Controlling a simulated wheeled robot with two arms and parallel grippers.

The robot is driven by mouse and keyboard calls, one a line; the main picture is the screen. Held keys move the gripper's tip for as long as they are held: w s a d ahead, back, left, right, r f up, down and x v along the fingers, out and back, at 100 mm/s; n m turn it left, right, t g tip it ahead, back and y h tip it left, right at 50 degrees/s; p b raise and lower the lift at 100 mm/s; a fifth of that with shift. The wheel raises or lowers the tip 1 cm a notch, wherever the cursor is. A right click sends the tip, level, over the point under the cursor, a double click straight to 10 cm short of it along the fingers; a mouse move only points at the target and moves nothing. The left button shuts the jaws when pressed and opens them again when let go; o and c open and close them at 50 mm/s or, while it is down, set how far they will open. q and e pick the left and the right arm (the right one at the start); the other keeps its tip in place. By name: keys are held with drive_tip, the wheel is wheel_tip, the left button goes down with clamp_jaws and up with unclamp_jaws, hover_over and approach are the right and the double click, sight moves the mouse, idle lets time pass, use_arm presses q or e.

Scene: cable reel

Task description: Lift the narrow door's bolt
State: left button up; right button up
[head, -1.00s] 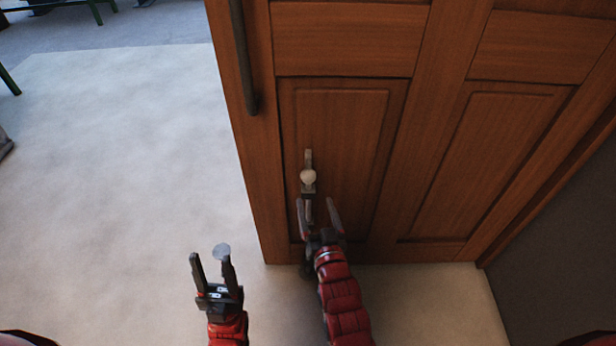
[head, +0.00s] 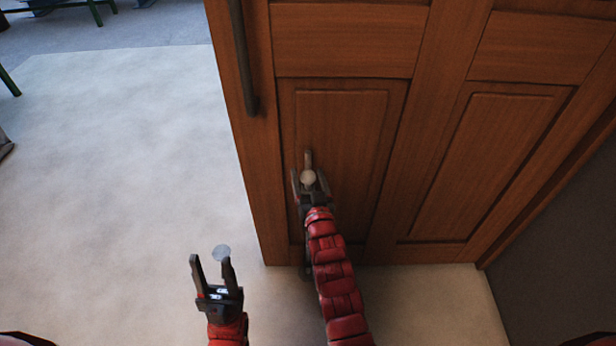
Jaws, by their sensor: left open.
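The brown wooden door (head: 342,140) fills the middle and right of the head view. Its bolt (head: 308,158) is a grey upright bar with a pale round knob (head: 307,177) low on the left panel. My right gripper (head: 309,178) is at the bolt, with one finger on each side of the knob. The fingers look apart; contact with the knob cannot be made out. The gripper and its red arm hide the bolt's lower part. My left gripper (head: 211,266) is open and empty over the pale floor, left of the door and apart from it.
A long dark handle (head: 242,60) runs down the door's left edge, above the bolt. The pale floor (head: 120,180) to the left is clear. A dark wall (head: 560,230) stands at right.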

sight(308, 172)
clamp_jaws()
drive_tip(key=shift+r, duration=0.1)
wheel_tip(308, 172, up, 7)
drive_tip(key=p, duration=0.2)
drive_tip(key=shift+r+p, duration=0.2)
drive_tip(key=shift+p, duration=0.2)
drive_tip(key=shift+o, duration=0.8)
unclamp_jaws()
drive_tip(key=s+d, duration=0.3)
drive_tip(key=s, duration=1.4)
drive_tip(key=shift+d, duration=0.2)
drive_tip(key=shift+f, duration=0.1)
